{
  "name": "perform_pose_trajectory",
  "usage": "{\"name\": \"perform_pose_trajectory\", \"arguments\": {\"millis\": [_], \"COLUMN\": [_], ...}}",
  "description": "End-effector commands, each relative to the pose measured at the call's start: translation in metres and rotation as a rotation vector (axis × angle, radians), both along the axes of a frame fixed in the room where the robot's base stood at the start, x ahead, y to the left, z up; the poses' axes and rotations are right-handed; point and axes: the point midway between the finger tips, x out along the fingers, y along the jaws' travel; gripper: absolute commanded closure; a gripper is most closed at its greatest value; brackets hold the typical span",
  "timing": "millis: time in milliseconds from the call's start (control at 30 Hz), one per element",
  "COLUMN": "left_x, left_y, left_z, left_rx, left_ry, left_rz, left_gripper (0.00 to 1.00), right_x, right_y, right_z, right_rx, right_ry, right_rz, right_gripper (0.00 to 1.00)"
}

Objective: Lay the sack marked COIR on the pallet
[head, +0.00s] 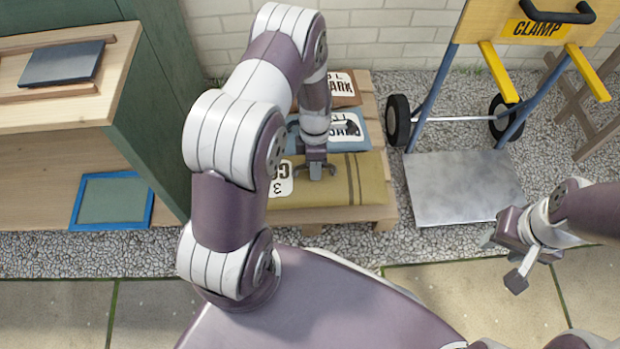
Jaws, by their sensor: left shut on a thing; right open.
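An olive sack with dark stripes (345,190) lies over the front part of the wooden pallet (386,214). Its white label is partly hidden by my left arm; the letters "CO" and a 3 show. My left gripper (315,172) points down at the sack's middle and is shut on it. I cannot tell whether the sack rests fully on the boards. Behind it on the pallet lie a blue sack (370,131) and a brown sack (348,99) with a label ending in "ARK". My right gripper (502,260) is open and empty over the gravel at the right.
A trolley stands right of the pallet, with a grey metal plate (465,188), wheels and a yellow CLAMP panel (540,29). A wooden bench (60,120) and green cabinet side (160,100) stand left. A blue-framed panel (112,200) leans there. Paving lies in front.

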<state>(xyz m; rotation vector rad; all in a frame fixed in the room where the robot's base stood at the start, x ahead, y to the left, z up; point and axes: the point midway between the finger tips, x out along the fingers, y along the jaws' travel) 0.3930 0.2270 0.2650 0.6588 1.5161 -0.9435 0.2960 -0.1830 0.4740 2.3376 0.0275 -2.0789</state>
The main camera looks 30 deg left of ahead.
Motion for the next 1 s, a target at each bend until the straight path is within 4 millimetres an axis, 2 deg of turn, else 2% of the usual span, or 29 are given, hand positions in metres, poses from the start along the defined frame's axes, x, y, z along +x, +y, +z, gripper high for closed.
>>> {"name": "perform_pose_trajectory", "arguments": {"millis": [33, 167, 333, 400, 733, 767, 800, 833, 1000], "left_x": [-0.003, -0.007, -0.008, -0.007, -0.007, -0.007, -0.008, -0.008, -0.008], "left_y": [0.005, 0.010, 0.010, 0.010, 0.010, 0.010, 0.010, 0.010, 0.010], "left_z": [-0.006, -0.012, -0.044, -0.051, -0.048, -0.049, -0.049, -0.049, -0.049], "left_rx": [0.000, 0.001, 0.000, 0.001, 0.001, 0.000, 0.001, 0.000, 0.000], "left_ry": [-0.002, -0.003, -0.001, -0.002, -0.002, -0.001, -0.002, -0.001, -0.001], "left_rz": [0.001, -0.001, -0.002, -0.003, -0.003, -0.003, -0.003, -0.003, -0.003], "left_gripper": [1.00, 1.00, 1.00, 1.00, 1.00, 0.70, 0.57, 0.51, 0.51], "right_x": [0.000, 0.000, 0.000, 0.000, 0.000, 0.000, 0.000, 0.000, 0.000], "right_y": [0.000, 0.000, 0.000, 0.000, 0.000, 0.000, 0.000, 0.000, 0.000], "right_z": [-0.007, -0.012, -0.040, -0.046, -0.041, -0.041, -0.041, -0.041, -0.041], "right_rx": [0.000, 0.000, 0.000, 0.000, 0.000, 0.000, 0.000, 0.000, 0.000], "right_ry": [0.000, -0.001, -0.001, 0.000, -0.001, -0.001, -0.001, -0.001, -0.001], "right_rz": [0.000, 0.000, 0.000, 0.000, 0.000, 0.000, 0.000, 0.000, 0.000], "right_gripper": [0.54, 0.54, 0.54, 0.54, 0.54, 0.54, 0.54, 0.54, 0.54]}}
